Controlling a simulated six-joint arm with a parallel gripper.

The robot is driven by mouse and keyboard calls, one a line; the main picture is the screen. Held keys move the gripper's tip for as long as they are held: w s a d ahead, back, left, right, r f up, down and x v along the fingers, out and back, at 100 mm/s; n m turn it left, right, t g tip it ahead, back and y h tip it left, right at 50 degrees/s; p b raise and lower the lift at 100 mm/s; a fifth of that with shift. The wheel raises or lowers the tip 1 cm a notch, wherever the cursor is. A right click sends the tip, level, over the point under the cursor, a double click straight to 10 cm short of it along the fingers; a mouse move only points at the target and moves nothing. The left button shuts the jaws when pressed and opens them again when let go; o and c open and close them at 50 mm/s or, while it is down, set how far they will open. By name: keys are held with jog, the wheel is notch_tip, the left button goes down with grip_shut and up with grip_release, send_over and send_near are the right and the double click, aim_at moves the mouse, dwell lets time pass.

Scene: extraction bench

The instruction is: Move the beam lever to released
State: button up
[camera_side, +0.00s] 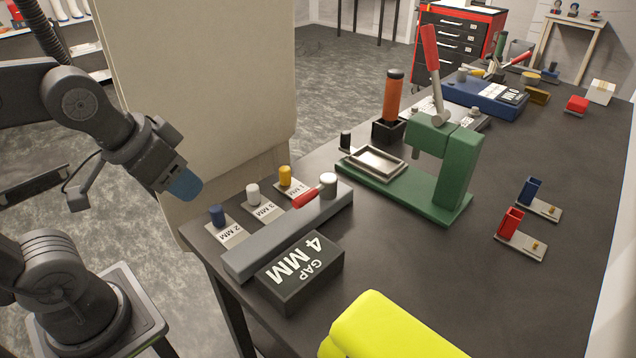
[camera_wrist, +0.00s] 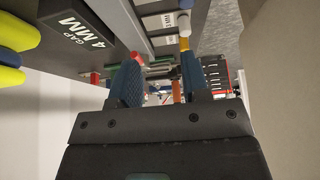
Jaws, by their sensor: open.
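A long grey beam (camera_side: 285,232) lies near the table's left edge. A short lever with a red handle (camera_side: 306,198) lies low across its far end, beside a pale round knob (camera_side: 328,185). A black block (camera_side: 300,275) marked "GAP 4 MM" sits against the beam; it also shows in the wrist view (camera_wrist: 75,30). My gripper (camera_side: 183,187) hangs left of the table edge, apart from the beam and lever. In the wrist view its two blue fingers (camera_wrist: 160,80) stand apart with nothing clearly held between them. I cannot tell the lever's marked positions.
Blue (camera_side: 217,215), white (camera_side: 253,194) and yellow (camera_side: 285,176) pegs stand on labelled plates beside the beam. A green press (camera_side: 450,165) with an upright red-handled lever (camera_side: 430,50) stands beyond. A yellow object (camera_side: 385,330) is in front.

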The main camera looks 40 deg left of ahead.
jog(key=shift+o, duration=0.8)
jog(key=shift+r, duration=0.1)
notch_tip(320, 180, up, 5)
jog(key=g+h, duration=0.2)
jog(key=g, duration=0.4)
send_over(304, 192)
jog(key=a, duration=0.3)
jog(key=d+f, duration=0.1)
jog(key=f, duration=0.3)
jog(key=d+f, duration=0.1)
jog(key=f, duration=0.4)
jog(key=d+f, duration=0.1)
jog(key=f, duration=0.4)
grip_shut()
